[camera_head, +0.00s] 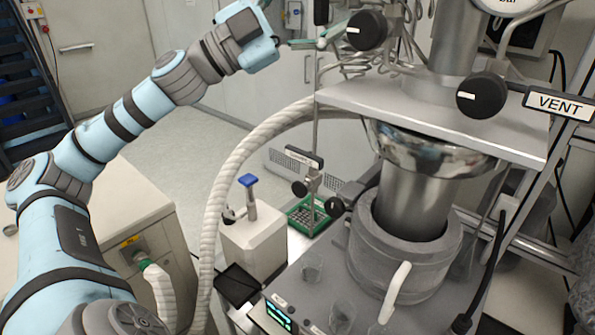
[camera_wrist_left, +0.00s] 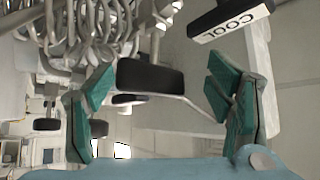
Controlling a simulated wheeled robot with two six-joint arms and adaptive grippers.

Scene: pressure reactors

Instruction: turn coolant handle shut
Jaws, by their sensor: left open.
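A black round knob (camera_head: 367,29) stands above the metal shelf at the top of the head view. My left gripper (camera_head: 328,37) reaches toward it from the left, its fingertips near the knob. In the left wrist view, my open gripper (camera_wrist_left: 160,95) has its teal pads spread wide, with a black handle (camera_wrist_left: 150,77) in the gap between them as seen. I cannot tell whether either pad touches it. My right gripper is out of view.
A second black knob (camera_head: 481,95) with a VENT label (camera_head: 558,103) is to the right. Metal tubes (camera_wrist_left: 105,25) crowd the area behind the handle. The steel reactor vessel (camera_head: 412,190) and a thick white hose (camera_head: 235,170) are below.

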